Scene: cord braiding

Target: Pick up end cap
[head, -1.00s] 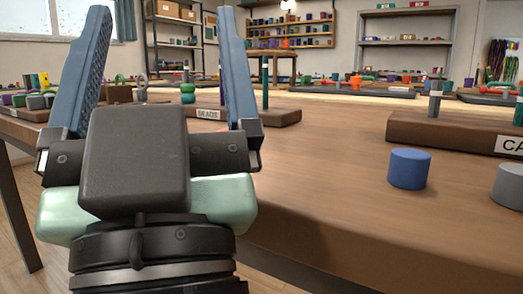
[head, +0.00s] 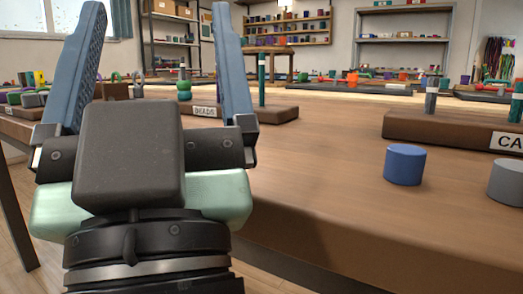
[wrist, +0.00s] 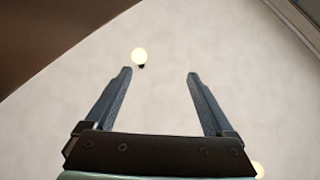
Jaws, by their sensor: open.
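A blue cylinder (head: 404,165), likely an end cap, stands upright on the wooden table near its front edge, right of centre in the head view. A grey cylinder (head: 506,183) stands to its right, partly cut off by the picture's edge. My gripper (head: 155,60) is open and empty, its two blue-grey fingers pointing up at the left of the head view. It is well to the left of both cylinders and apart from them. In the wrist view my gripper (wrist: 160,75) shows spread fingers against the ceiling, with no cylinder in sight.
A brown block with a partly cut-off label starting "CA" (head: 445,128) carries upright pegs behind the cylinders. A "BEADS" block (head: 270,114) with pegs stands behind my gripper. The table (head: 320,180) is bare between my gripper and the blue cylinder. Shelves (head: 405,40) line the back wall.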

